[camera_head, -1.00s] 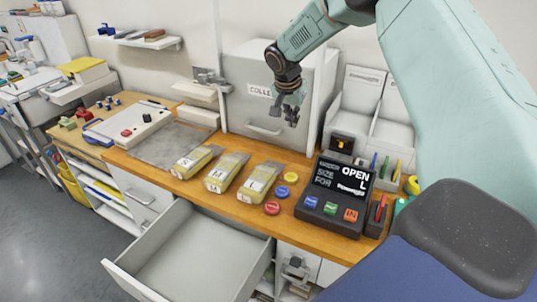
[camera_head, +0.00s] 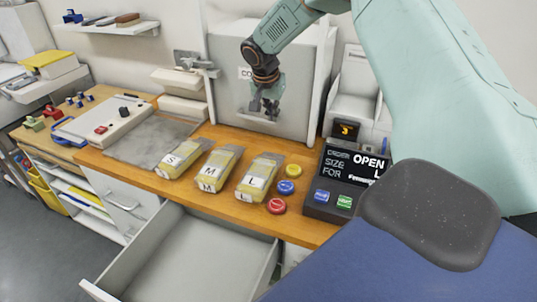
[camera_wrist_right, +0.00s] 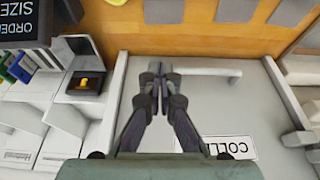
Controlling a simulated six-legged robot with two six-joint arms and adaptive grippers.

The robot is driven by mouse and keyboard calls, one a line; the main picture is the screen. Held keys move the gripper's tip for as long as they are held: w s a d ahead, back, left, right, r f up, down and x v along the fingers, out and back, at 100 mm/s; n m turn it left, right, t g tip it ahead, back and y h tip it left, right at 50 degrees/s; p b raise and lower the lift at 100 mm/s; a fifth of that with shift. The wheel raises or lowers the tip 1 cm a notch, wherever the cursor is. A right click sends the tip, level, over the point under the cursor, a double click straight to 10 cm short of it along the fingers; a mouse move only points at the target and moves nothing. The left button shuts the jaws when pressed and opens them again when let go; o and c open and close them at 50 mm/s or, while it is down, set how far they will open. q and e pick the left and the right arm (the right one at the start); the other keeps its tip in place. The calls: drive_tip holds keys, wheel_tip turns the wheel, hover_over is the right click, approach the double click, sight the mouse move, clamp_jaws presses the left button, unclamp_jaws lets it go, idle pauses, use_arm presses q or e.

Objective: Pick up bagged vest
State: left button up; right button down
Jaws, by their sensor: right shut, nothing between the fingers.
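Three bagged vests lie in a row on the wooden counter: the S bag (camera_head: 182,157), the M bag (camera_head: 219,168) and the L bag (camera_head: 259,178). Each is yellow with a white label and a grey end. My right gripper (camera_head: 265,112) is shut and empty, pointing down behind and above the L bag, in front of the grey COLLECT cabinet (camera_head: 295,105). My left gripper is not in view.
A display (camera_head: 352,168) reads OPEN and size L. Yellow, blue and red discs (camera_head: 277,206) lie right of the L bag. An open empty drawer (camera_head: 180,262) juts out below the counter. A grey mat (camera_head: 150,140) lies left of the bags.

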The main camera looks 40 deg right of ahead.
drive_tip(key=x, duration=0.4)
drive_tip(key=b+x, duration=0.1)
drive_tip(key=x, duration=0.3)
drive_tip(key=a+b+x, duration=0.1)
drive_tip(key=x, duration=0.3)
drive_tip(key=shift+s+d+f, duration=0.15)
drive_tip(key=shift+f, duration=0.35)
drive_tip(key=shift+s+a+r+p, duration=0.15)
drive_tip(key=shift+s+a+p, duration=0.2)
drive_tip(key=shift+a, duration=0.25)
drive_tip(key=shift+s+a+f+p, duration=0.1)
drive_tip(key=shift+s+a+p, duration=0.15)
drive_tip(key=shift+a, duration=0.25)
drive_tip(key=shift+s+a+f+p, duration=0.1)
drive_tip(key=shift+s+a+f, duration=0.1)
drive_tip(key=shift+a, duration=0.3)
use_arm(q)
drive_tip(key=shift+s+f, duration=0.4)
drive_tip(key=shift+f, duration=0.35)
use_arm(e)
drive_tip(key=shift+s+a+r, duration=0.15)
drive_tip(key=shift+s+r, duration=0.05)
drive_tip(key=shift+f, duration=0.1)
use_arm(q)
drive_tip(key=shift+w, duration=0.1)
use_arm(e)
drive_tip(key=shift+w+f, duration=0.1)
drive_tip(key=shift+w, duration=0.05)
